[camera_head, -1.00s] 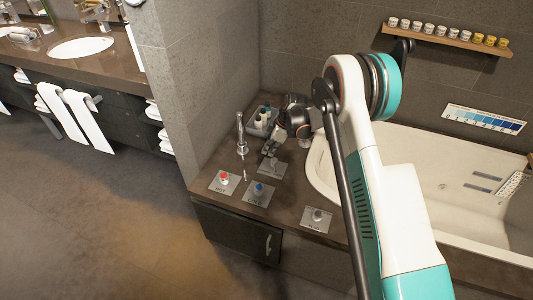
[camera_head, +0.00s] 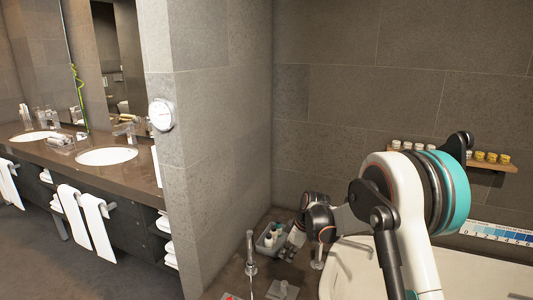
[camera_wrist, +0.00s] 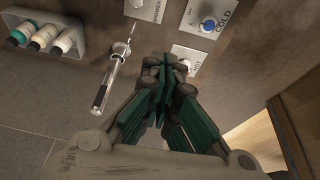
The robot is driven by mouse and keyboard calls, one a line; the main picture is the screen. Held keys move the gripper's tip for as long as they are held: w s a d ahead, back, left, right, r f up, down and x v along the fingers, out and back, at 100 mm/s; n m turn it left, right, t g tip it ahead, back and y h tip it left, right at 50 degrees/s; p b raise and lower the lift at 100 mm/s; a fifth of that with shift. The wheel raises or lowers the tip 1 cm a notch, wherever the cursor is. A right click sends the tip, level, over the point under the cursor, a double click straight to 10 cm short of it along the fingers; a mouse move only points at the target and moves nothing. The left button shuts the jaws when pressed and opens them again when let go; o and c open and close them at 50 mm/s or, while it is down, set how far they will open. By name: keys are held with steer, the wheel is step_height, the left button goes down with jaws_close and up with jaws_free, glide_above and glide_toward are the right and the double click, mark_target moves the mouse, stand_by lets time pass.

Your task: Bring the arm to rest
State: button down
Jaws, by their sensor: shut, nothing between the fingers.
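My gripper (camera_head: 291,246) hangs beside the small toiletry tray, at the end of my bent white and teal arm, over the corner of the dark counter. In the wrist view my gripper (camera_wrist: 166,62) has its dark green fingers together with nothing between them. It points at the counter near the control plates. The blue cold knob (camera_wrist: 208,25) lies beyond the fingertips. The hot knob (camera_wrist: 187,66) is partly hidden by them.
The tub (camera_head: 350,270) is at right. A shelf of jars (camera_head: 510,165) is on the wall behind my arm. A dial (camera_head: 161,115) hangs on the wall corner.

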steer(key=s+d+r+m+t+h, duration=0.1)
steer(key=s+d+r+m, duration=0.2)
steer(key=s+r, duration=0.6)
steer(key=s+d+r+m+t+h, duration=0.1)
steer(key=s+d+r+m, duration=0.25)
steer(key=s+r, duration=0.55)
steer(key=s+d+r+m+t, duration=0.1)
steer(key=s+d+r+m, duration=0.1)
steer(key=s, duration=0.8)
steer(key=s+d+r+m+t+h, duration=0.1)
steer(key=s+d+m, duration=0.3)
steer(key=s, duration=0.6)
steer(key=shift+s+r+m+t, duration=0.35)
steer(key=shift+s+m+t, duration=0.1)
steer(key=shift+t, duration=0.15)
